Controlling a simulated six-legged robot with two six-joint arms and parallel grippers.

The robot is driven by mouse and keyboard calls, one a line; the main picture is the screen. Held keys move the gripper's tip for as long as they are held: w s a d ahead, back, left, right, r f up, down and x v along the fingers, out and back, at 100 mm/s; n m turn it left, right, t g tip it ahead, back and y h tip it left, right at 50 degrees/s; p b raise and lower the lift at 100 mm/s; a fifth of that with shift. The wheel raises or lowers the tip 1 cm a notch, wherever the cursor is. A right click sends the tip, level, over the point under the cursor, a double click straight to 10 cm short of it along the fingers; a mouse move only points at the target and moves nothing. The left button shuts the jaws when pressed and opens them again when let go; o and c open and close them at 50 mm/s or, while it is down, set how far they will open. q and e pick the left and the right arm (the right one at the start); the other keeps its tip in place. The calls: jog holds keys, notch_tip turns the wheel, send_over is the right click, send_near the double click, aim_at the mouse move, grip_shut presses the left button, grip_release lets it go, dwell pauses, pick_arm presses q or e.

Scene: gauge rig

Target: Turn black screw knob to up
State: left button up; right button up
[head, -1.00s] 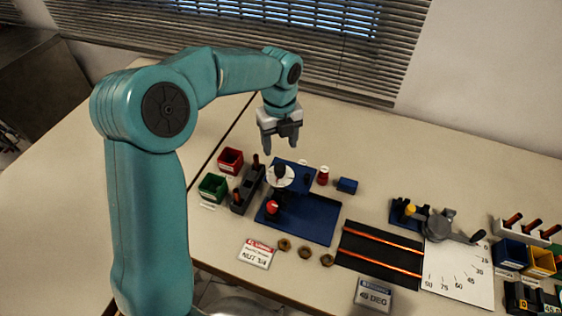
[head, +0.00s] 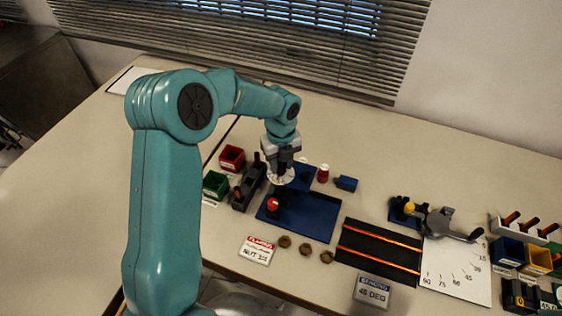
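The blue rig (head: 318,223) stands on the table with a white disc (head: 289,180) on its upright part. The black screw knob on top of the disc is hidden behind my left gripper. My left gripper (head: 279,171) points down right at the disc. Its fingertips overlap the disc in the picture, and I cannot tell whether they are shut on the knob or only around it. A red knob (head: 273,204) sits lower at the front of the rig. My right gripper is not in view.
Red (head: 232,157) and green (head: 215,184) bins and a dark tool holder (head: 245,188) stand left of the rig. Several nuts (head: 305,249) lie in front. A black mat with copper rods (head: 378,250) lies further right.

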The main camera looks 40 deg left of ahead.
pick_arm(q)
jog(key=shift+n, duration=0.4)
jog(key=n+b, duration=0.2)
jog(key=n, duration=0.1)
jog(key=n+b, duration=0.1)
jog(key=n, duration=0.3)
jog(key=shift+b, duration=0.3)
jog(key=n+b, duration=0.1)
jog(key=n, duration=0.4)
jog(key=shift+r+n+b, duration=0.1)
jog(key=shift+n+b, duration=0.65)
jog(key=shift+n, duration=1.15)
jog(key=o, duration=1)
jog(key=shift+o, duration=0.2)
